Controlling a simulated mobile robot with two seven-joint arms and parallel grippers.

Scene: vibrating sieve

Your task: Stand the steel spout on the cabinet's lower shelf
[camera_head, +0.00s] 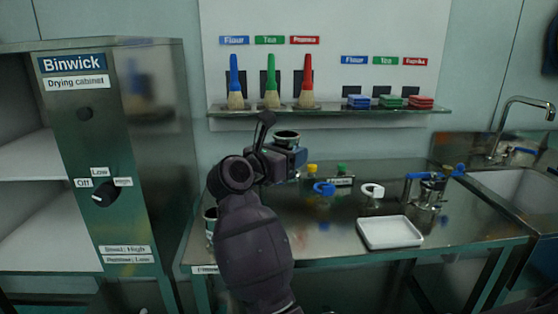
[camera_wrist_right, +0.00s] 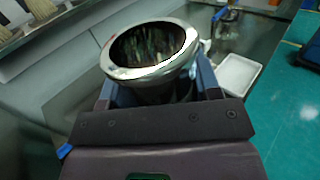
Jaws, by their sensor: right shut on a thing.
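The steel spout (camera_head: 287,135), a shiny round piece with a wide rim, is held up above the steel table. In the wrist view its rim (camera_wrist_right: 112,70) faces the camera, with the dark hollow inside it. My right gripper (camera_head: 291,156) is shut on the spout; in the wrist view its blue fingers (camera_wrist_right: 207,80) lie on both sides of the spout's body. The drying cabinet (camera_head: 85,175) stands at the left. Its lower shelf (camera_head: 50,240) is white, and the visible part is empty. The gripper and spout are right of the cabinet. My left gripper is not in view.
An upper shelf (camera_head: 25,168) lies above the lower one, and the cabinet's dark front panel stands beside the opening. The table (camera_head: 330,230) holds a white tray (camera_head: 390,232), clamps and small bottles. A wall shelf (camera_head: 330,110) carries brushes. A sink (camera_head: 515,190) is at right.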

